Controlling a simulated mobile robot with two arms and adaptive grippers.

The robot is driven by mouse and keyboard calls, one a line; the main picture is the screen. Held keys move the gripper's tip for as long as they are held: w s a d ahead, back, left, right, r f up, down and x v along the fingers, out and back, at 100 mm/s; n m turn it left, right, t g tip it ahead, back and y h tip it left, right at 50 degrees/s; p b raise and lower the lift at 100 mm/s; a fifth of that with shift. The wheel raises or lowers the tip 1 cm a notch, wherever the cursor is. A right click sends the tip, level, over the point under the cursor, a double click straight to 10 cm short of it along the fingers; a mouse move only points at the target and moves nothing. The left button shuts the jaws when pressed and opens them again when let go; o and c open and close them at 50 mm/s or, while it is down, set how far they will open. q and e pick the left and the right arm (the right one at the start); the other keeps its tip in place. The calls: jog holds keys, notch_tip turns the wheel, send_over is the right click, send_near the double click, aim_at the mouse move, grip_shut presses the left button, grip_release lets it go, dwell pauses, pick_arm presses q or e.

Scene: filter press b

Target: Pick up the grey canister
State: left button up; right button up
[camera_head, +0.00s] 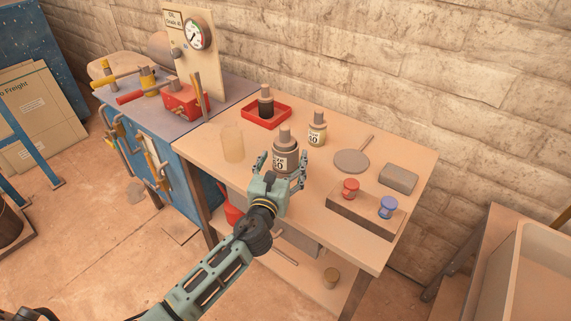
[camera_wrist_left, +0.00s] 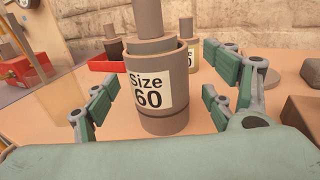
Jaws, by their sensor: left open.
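The grey canister (camera_head: 285,152) stands upright on the wooden table (camera_head: 216,185). It has a narrower neck on top and a white label reading "Size 60". My left gripper (camera_head: 283,170) is open at the near side of the canister, its fingers spread to the left and right of it. In the left wrist view the canister (camera_wrist_left: 152,95) stands between the open fingers of my left gripper (camera_wrist_left: 155,100), with gaps on both sides and nothing gripped. The gripper hides part of the canister's lower body in the head view. My right gripper is not in view.
Behind are a small labelled bottle (camera_head: 317,130) and a dark bottle (camera_head: 266,104) in a red tray (camera_head: 247,116). A clear cylinder (camera_head: 232,143) stands left. A round disc with a handle (camera_head: 351,161), a grey block (camera_head: 398,178) and a holder with red and blue knobs (camera_head: 362,214) lie right.

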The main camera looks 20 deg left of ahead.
pick_arm(q)
jog(key=shift+w+a+r, duration=0.15)
jog(key=shift+w, duration=1.75)
jog(key=shift+c, duration=0.7)
grip_shut()
jog(key=shift+r, duration=0.1)
